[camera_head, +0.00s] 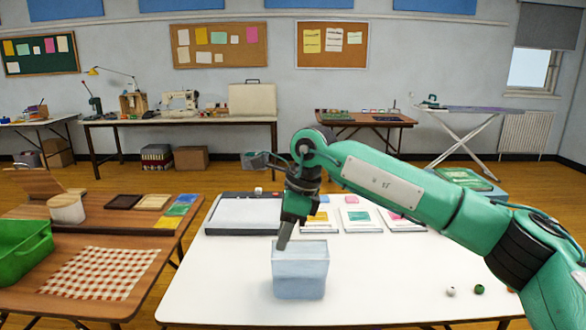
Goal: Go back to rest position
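My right arm reaches in from the right over the white table (400,285). Its gripper (283,243) points down, with the fingertips at the left rear rim of a clear, bluish plastic bin (300,278). The fingers show as one narrow grey shape, so I cannot tell whether they are open or shut. I see nothing between them. I cannot tell whether the tips touch the bin or hang just above or behind its rim. My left gripper is not in view.
Behind the bin lie a grey-topped tray (243,215) and several cards with coloured patches. A white ball (450,291) and a green ball (479,289) lie at the right. The brown table at left holds a green crate (22,250) and a checked cloth (98,273). The table's front middle is clear.

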